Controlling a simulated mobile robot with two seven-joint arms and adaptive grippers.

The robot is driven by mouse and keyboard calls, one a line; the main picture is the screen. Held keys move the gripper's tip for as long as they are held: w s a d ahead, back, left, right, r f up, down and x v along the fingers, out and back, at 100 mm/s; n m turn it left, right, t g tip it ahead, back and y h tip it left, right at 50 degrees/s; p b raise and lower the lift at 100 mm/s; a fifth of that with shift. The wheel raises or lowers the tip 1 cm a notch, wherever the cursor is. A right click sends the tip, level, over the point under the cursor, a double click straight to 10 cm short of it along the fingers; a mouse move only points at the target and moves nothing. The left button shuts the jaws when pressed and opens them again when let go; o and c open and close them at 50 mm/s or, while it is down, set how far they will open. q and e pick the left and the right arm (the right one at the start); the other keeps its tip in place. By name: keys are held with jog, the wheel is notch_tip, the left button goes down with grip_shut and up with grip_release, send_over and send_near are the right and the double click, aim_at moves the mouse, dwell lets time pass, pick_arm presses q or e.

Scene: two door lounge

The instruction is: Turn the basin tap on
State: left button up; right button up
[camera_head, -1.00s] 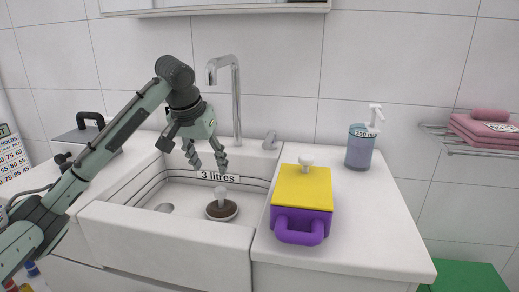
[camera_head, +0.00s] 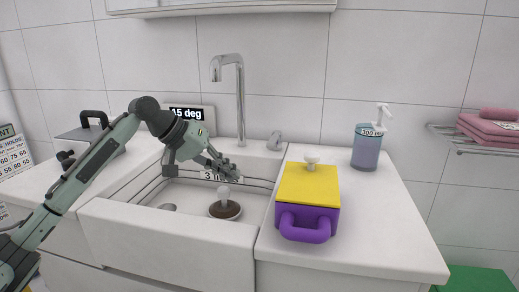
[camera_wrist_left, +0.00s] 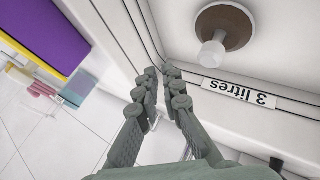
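The basin tap is a tall chrome spout (camera_head: 240,105) at the back of the white basin (camera_head: 165,226). A short chrome lever (camera_head: 274,140) stands on the rim to its right. My left gripper (camera_head: 234,173) is over the basin, in front of the spout and left of and lower than the lever, apart from it. In the left wrist view its two fingers (camera_wrist_left: 160,71) are drawn together at the tips with nothing between them. The gripper hides part of the "3 litres" label (camera_wrist_left: 239,93). My right gripper is not in view.
A brown plug (camera_head: 225,209) with a pale knob lies in the basin. A purple box with a yellow lid (camera_head: 308,186) and a soap dispenser (camera_head: 367,148) stand on the right counter. A "15 deg" sign (camera_head: 187,113) is behind my arm.

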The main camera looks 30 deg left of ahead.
aim_at(274, 145)
pick_arm(q)
jog(key=a+r+n+t+h+b, duration=0.1)
jog(key=t, duration=0.1)
jog(key=w+a+r+n+t+h+b, duration=0.1)
jog(key=a+n+t+h, duration=0.1)
jog(key=shift+w+a+n, duration=0.1)
jog(key=shift+n, duration=0.2)
grip_shut()
jog(key=a+r+n+t, duration=0.3)
jog(key=a+r, duration=0.1)
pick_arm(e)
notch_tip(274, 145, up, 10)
pick_arm(q)
jog(key=s+d+p+x, duration=0.1)
jog(key=d+p+x, duration=0.1)
jog(key=x, duration=1.1)
jog(key=shift+s+p, duration=0.15)
jog(key=shift+p, duration=0.15)
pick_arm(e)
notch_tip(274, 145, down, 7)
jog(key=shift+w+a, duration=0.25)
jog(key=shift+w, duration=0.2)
pick_arm(q)
jog(key=shift+d, duration=0.2)
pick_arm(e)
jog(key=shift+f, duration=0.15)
